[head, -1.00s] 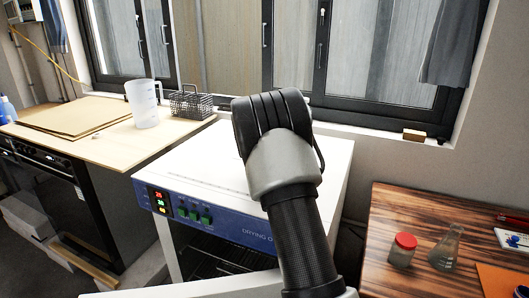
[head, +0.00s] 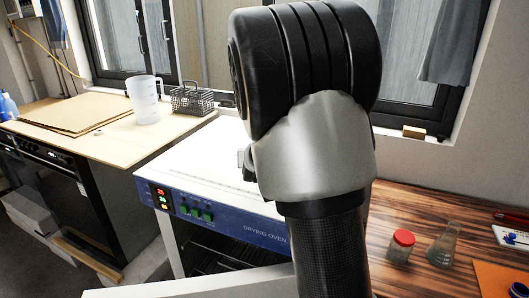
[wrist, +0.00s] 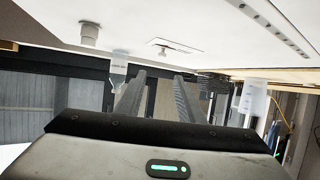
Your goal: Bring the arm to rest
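My arm (head: 315,150) rises large in the head view, in front of the drying oven and window. My gripper's fingers are not clearly visible there, hidden behind the arm. In the wrist view, which looks upside down, my gripper (wrist: 159,76) has its two fingers apart with nothing visible between them. The drying oven (head: 228,217) has a white top and a blue panel with lit displays. A pale panel, apparently its open door, crosses the bottom of the head view, with a dark interior behind it.
A clear jug (head: 145,102) and wire basket (head: 196,99) stand on the wooden counter (head: 103,143) at left. A red-capped jar (head: 401,246) and glass flask (head: 444,244) stand on the dark wooden table (head: 393,205) at right.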

